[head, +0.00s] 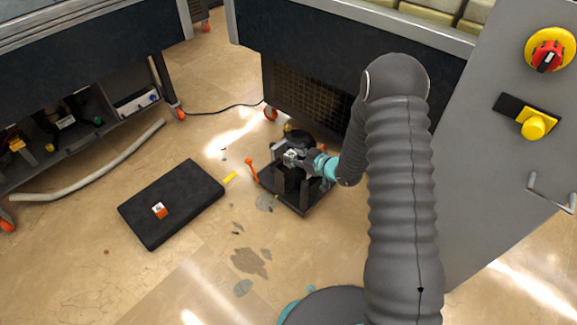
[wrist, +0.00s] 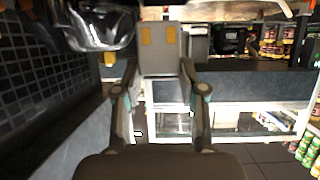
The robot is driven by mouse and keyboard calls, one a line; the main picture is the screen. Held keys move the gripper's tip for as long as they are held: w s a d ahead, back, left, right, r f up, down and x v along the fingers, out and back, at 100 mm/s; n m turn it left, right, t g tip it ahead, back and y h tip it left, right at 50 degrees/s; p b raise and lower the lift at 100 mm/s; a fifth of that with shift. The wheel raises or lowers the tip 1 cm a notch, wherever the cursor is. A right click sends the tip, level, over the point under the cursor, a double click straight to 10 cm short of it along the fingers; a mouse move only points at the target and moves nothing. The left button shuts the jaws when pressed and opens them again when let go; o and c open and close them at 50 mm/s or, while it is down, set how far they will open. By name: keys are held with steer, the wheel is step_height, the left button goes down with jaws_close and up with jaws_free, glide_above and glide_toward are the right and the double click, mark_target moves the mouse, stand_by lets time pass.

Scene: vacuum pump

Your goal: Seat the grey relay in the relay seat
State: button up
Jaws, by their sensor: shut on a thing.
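In the wrist view, a grey block with two yellow-orange patches, the grey relay (wrist: 161,52), stands upright between the fingertips of my gripper (wrist: 160,72). The fingers press on it from both sides. In the head view, my gripper (head: 299,159) is at the dark pump unit (head: 302,200), over its upper part, with a small pale piece, seemingly the relay (head: 290,155), at its tips. I cannot make out the relay seat in either view, nor tell whether the relay touches the unit.
A shiny dark rounded part (wrist: 98,25) is close to the relay's left in the wrist view. An orange lever (head: 251,170) stands at the unit's left. A black mat (head: 190,185) holds an orange-and-white block (head: 159,211). A dark cabinet (head: 300,90) stands behind the unit.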

steer(key=shift+w+a+f, duration=0.25)
steer(key=shift+a+f, duration=0.15)
steer(key=shift+a, duration=0.2)
steer(key=shift+w+a+f, duration=0.25)
steer(key=shift+a+f, duration=0.1)
steer(key=shift+a, duration=0.2)
steer(key=shift+f+b, duration=0.35)
steer(key=shift+f, duration=1.6)
steer(key=shift+f, duration=0.1)
steer(key=shift+f, duration=0.15)
steer(key=o, duration=0.9)
